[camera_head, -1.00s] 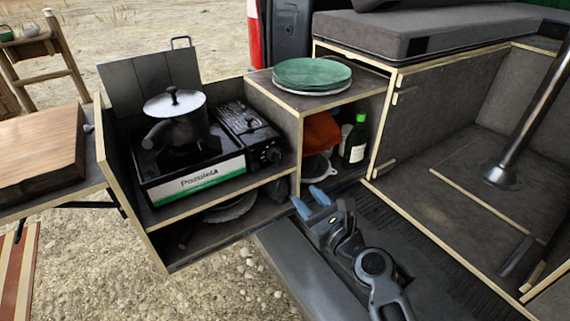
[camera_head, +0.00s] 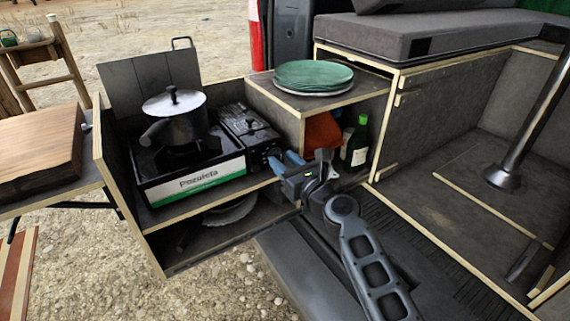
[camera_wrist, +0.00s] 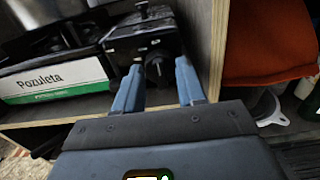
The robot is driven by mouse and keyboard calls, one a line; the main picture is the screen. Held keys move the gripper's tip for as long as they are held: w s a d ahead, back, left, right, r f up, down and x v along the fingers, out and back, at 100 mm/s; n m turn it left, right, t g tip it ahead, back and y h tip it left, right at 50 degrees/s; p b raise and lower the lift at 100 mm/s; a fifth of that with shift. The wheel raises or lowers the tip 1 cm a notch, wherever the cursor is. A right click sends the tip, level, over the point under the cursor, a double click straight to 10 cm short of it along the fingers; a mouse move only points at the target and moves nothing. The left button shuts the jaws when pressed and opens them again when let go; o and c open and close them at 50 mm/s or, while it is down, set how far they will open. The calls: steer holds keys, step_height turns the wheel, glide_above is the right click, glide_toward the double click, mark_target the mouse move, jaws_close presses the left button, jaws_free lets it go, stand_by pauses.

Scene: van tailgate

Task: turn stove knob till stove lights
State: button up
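The camping stove (camera_head: 195,181) sits on the upper shelf of the pull-out unit, with a lidded metal pot (camera_head: 178,122) on its burner. Its black control box (camera_head: 246,130) is on the right side. The stove knob (camera_wrist: 157,68) faces me on the front of that box in the wrist view. No flame can be made out. My gripper (camera_head: 285,160) is just in front and to the right of the knob. In the wrist view its two blue fingers (camera_wrist: 158,80) are apart and empty, with the knob beyond and between their tips.
A wooden side panel (camera_wrist: 216,50) stands close to the right of my fingers. Beyond it are an orange cloth (camera_head: 323,132) and a green bottle (camera_head: 357,142). Green plates (camera_head: 312,74) rest on top of the unit. A lower shelf holds dishes (camera_head: 230,211).

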steer(key=shift+c, duration=0.2)
jaws_close()
steer(key=shift+n, duration=0.3)
steer(key=n+b, duration=0.1)
steer(key=n, duration=0.1)
steer(key=n+b, duration=0.1)
steer(key=n, duration=0.1)
steer(key=shift+s+a+f+n, duration=0.1)
steer(key=shift+a+f+n, duration=0.1)
steer(key=shift+n, duration=0.1)
steer(key=shift+s+a+f+n+b, duration=0.15)
steer(key=shift+n+b, duration=1.95)
steer(key=shift+n, duration=1.05)
steer(key=shift+w+d+f+n+b, duration=0.1)
steer(key=shift+f+n+b, duration=0.1)
steer(key=shift+n+b, duration=2.5)
steer(key=shift+s+a+f+n+b, duration=0.15)
steer(key=shift+n+b, duration=1.4)
steer(key=shift+n, duration=2.1)
steer(key=shift+w, duration=0.1)
